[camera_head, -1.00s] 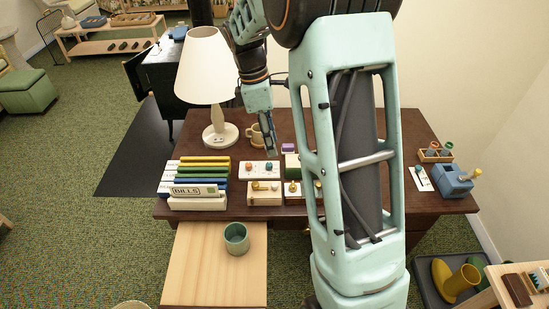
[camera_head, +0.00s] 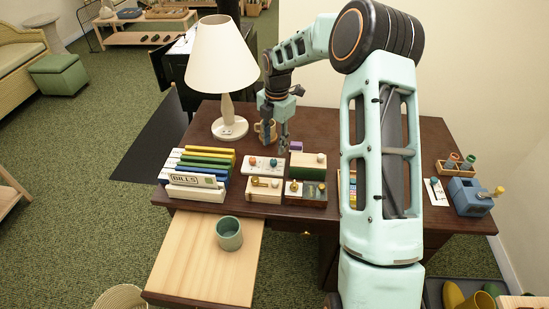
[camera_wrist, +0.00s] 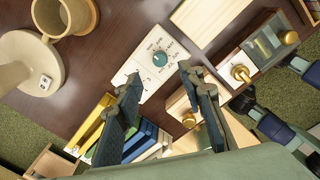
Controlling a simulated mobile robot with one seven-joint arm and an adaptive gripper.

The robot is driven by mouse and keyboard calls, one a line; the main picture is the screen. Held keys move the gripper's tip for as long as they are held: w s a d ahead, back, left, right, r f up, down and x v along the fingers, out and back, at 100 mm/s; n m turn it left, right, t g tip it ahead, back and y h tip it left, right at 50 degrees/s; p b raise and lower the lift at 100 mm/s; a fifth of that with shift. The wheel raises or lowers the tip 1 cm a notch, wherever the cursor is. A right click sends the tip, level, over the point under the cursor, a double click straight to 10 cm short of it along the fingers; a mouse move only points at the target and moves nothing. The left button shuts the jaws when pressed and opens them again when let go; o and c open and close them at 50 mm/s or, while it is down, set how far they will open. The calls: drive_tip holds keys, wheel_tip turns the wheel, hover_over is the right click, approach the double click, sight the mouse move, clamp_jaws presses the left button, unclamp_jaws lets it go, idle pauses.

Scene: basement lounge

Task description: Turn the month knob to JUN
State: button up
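A white panel (camera_head: 262,166) lies on the dark desk with an orange knob (camera_head: 252,161) on its left and a teal knob (camera_head: 273,162) on its right. In the wrist view the teal knob (camera_wrist: 160,59) is ringed by small print too fine to read. The orange knob is not clearly visible there; my left finger covers that end of the panel. My gripper (camera_head: 276,150) points down just above and behind the panel. In the wrist view my gripper (camera_wrist: 159,75) is open and empty, its fingertips on either side of the teal knob's end of the panel, apart from the knob.
A teal cup (camera_head: 229,233) stands on the pull-out board. The desk behind the boxes is mostly clear.

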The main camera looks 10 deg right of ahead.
sight(274, 161)
wheel_tip(274, 161, down, 7)
drive_tip(key=shift+w+f, duration=0.1)
drive_tip(key=shift+f, duration=0.05)
clamp_jaws()
idle(0.4)
